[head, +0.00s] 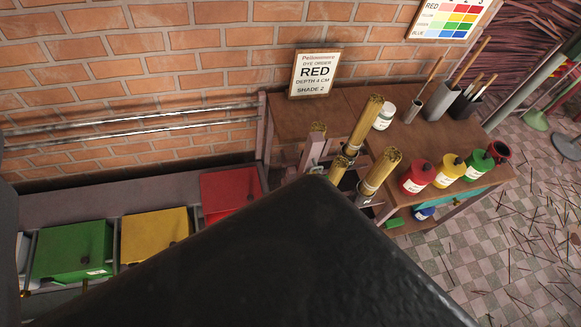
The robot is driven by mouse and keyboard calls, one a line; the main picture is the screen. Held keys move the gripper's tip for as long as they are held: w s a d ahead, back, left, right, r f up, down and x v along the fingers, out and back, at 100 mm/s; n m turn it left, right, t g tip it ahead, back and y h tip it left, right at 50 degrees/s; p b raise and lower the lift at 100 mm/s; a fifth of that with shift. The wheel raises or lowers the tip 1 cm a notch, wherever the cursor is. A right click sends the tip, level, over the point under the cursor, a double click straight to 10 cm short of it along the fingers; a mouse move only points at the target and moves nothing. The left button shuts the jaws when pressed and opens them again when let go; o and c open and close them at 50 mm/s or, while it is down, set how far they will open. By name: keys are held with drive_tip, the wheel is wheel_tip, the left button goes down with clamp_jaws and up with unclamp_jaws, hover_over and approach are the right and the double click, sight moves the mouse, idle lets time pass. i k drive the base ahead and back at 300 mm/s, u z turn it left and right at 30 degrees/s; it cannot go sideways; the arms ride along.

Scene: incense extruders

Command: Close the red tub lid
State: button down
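The red tub lid (226,187) is a flat red panel at the right end of a row of tubs along the brick wall, left of centre. A small dark knob shows near its right side. Its lower right part is hidden behind a large dark shape close to the camera, so I cannot tell whether the lid lies fully flat on its tub. My gripper is not visible in this view.
Left of it are a yellow lid (150,238) and a green lid (72,250). Metal pipes (140,133) run along the wall. A wooden table (290,117) to the right holds red, yellow and green bottles, a jar and brushes. Stick bundles (366,128) stand before it. Loose sticks litter the tiled floor.

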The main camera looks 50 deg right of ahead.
sight(224, 191)
drive_tip(key=z, duration=0.75)
drive_tip(key=i, duration=1)
drive_tip(key=u, duration=0.05)
